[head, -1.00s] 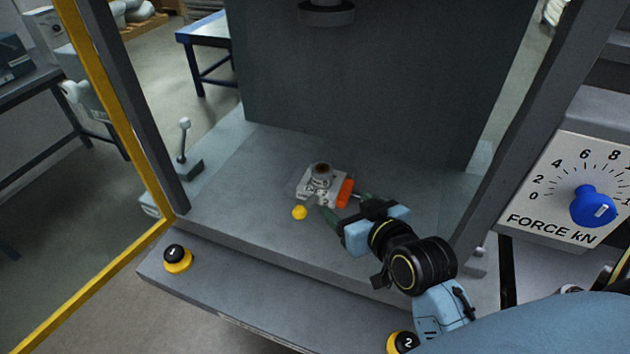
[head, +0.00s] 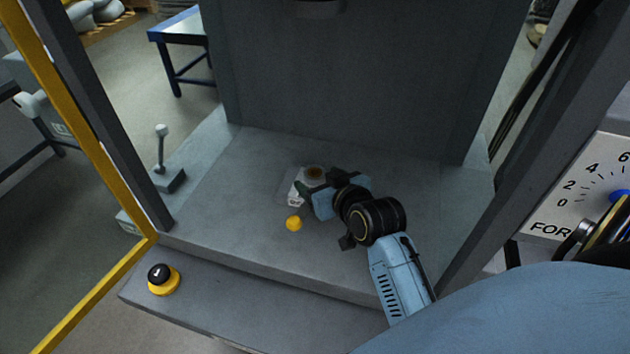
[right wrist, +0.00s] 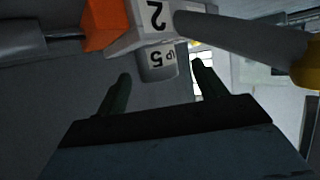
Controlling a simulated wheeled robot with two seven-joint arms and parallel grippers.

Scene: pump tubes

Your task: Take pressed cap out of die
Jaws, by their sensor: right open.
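The die (head: 294,200) is a small light-coloured block on the press bed, with a dark, brownish round top (head: 315,172). In the right wrist view the die (right wrist: 128,15) shows a "2" label beside an orange part (right wrist: 100,25). A short grey cylinder (right wrist: 157,66) marked "5" and "UP" adjoins it; I cannot tell if this is the cap. My right gripper (head: 317,184) is open at the die's right side, covering part of it. In the right wrist view its fingers (right wrist: 160,85) stand apart, either side of the cylinder, with no clear contact. My left gripper is out of view.
A yellow knob (head: 294,223) stands in front of the die, on a grey rod (right wrist: 235,32). The press frame rises behind and beside the bed. The bed around is clear.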

